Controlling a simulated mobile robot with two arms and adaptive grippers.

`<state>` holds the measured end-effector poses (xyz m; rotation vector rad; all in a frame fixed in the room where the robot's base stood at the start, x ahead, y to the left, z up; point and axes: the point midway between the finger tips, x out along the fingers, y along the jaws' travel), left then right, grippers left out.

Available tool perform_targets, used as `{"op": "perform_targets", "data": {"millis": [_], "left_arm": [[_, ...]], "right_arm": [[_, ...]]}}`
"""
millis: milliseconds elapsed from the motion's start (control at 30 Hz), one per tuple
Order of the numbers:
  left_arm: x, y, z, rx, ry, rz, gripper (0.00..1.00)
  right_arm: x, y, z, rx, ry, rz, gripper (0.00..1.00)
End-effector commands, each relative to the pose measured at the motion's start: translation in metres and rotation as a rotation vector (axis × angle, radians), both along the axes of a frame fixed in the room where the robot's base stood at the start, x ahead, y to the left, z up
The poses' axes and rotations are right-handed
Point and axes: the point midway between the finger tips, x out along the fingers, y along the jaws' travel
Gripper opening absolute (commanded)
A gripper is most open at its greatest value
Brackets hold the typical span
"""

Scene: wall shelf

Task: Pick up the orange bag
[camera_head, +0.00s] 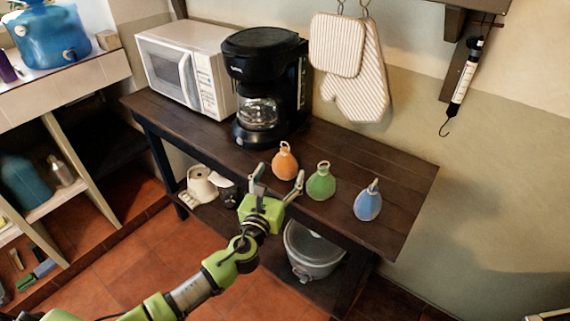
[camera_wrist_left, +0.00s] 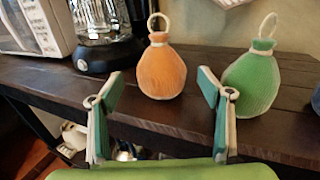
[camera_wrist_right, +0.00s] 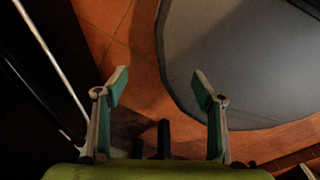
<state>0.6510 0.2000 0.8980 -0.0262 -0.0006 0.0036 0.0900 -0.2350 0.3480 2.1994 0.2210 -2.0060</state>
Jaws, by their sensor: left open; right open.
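The orange bag (camera_head: 285,163) stands upright on the dark wooden table, with a ring loop at its top. In the left wrist view the orange bag (camera_wrist_left: 161,72) is straight ahead, beyond and between the fingertips. My left gripper (camera_head: 277,178) is open and empty at the table's front edge, just short of the bag; its fingers also show in the left wrist view (camera_wrist_left: 160,82). My right gripper (camera_wrist_right: 160,85) is open and empty in the right wrist view, above the tiled floor and a grey rounded surface.
A green bag (camera_head: 321,183) stands close to the right of the orange one, and a blue bag (camera_head: 368,201) farther right. A coffee maker (camera_head: 262,85) and a microwave (camera_head: 188,67) stand behind to the left. The table's right end (camera_head: 400,195) is clear.

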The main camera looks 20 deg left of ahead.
Motion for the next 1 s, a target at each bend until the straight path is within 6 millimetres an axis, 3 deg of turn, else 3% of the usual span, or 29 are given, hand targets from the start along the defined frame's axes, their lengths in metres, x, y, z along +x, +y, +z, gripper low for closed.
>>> {"op": "perform_targets", "data": {"millis": [400, 733, 933, 1000], "left_arm": [[0.048, -0.001, 0.001, -0.001, -0.001, 0.0, 0.72], [0.053, 0.0, 0.0, -0.002, 0.001, -0.001, 0.72], [0.053, 0.0, 0.0, -0.002, 0.001, -0.001, 0.2], [0.053, -0.001, 0.003, -0.002, -0.003, -0.001, 0.15]], "right_arm": [[-0.001, 0.0, 0.003, 0.0, 0.001, 0.0, 0.63], [-0.001, 0.0, 0.003, 0.0, 0.001, 0.0, 0.63], [-0.001, 0.0, 0.003, 0.0, 0.001, 0.0, 0.63], [-0.001, 0.0, 0.003, 0.0, 0.001, 0.0, 0.63]]}}
